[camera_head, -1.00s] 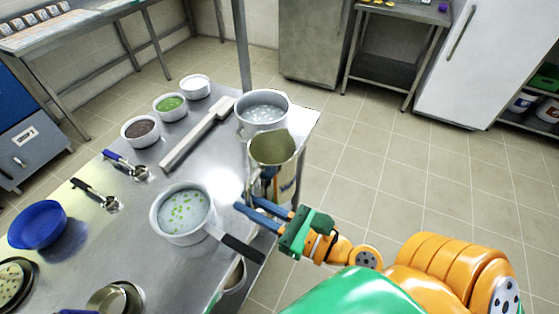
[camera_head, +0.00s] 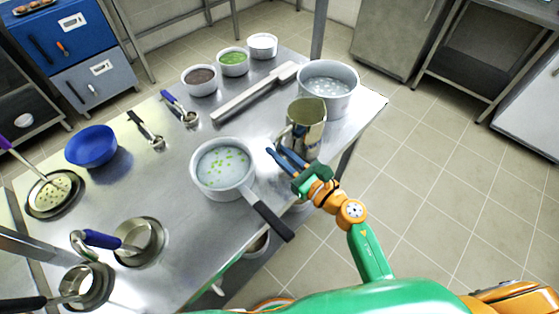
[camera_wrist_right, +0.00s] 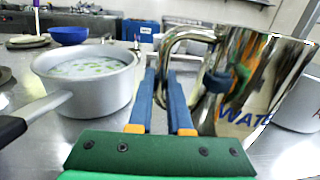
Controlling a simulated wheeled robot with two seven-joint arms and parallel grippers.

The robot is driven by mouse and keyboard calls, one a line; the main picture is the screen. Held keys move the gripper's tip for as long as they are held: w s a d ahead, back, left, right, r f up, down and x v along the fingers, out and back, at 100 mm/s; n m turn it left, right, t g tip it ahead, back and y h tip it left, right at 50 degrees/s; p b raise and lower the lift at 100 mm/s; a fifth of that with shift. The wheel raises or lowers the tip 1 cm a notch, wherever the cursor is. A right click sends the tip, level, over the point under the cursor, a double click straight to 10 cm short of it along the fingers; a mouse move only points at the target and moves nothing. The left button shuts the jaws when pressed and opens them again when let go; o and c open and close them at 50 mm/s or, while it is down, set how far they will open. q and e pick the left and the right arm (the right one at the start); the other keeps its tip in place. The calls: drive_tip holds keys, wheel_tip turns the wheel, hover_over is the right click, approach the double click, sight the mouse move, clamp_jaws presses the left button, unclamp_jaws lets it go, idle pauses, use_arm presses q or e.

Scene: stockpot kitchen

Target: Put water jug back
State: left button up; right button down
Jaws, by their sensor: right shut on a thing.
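The water jug (camera_head: 305,132) is a shiny metal jug with blue lettering, which shows in the right wrist view (camera_wrist_right: 262,85). It is upright at the right side of the metal table (camera_head: 215,240), between the saucepan and the large pot. My right gripper (camera_head: 277,150) is shut on the jug's handle (camera_wrist_right: 172,50), its blue fingers (camera_wrist_right: 161,76) pointing away from me. I cannot tell whether the jug's base touches the table. My left gripper is not in view.
A saucepan (camera_head: 222,168) with green bits in liquid stands left of the jug, its black handle near my right gripper. A large pot (camera_head: 327,88) stands just behind the jug. Small bowls (camera_head: 233,63), a long grey utensil (camera_head: 250,97) and a blue bowl (camera_head: 91,146) are farther off.

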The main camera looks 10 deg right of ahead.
drive_tip(key=shift+f, duration=0.65)
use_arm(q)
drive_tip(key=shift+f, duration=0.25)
use_arm(e)
drive_tip(key=shift+f, duration=0.15)
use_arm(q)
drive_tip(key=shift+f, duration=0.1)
use_arm(e)
drive_tip(key=c, duration=0.8)
unclamp_jaws()
drive_tip(key=shift+c, duration=0.2)
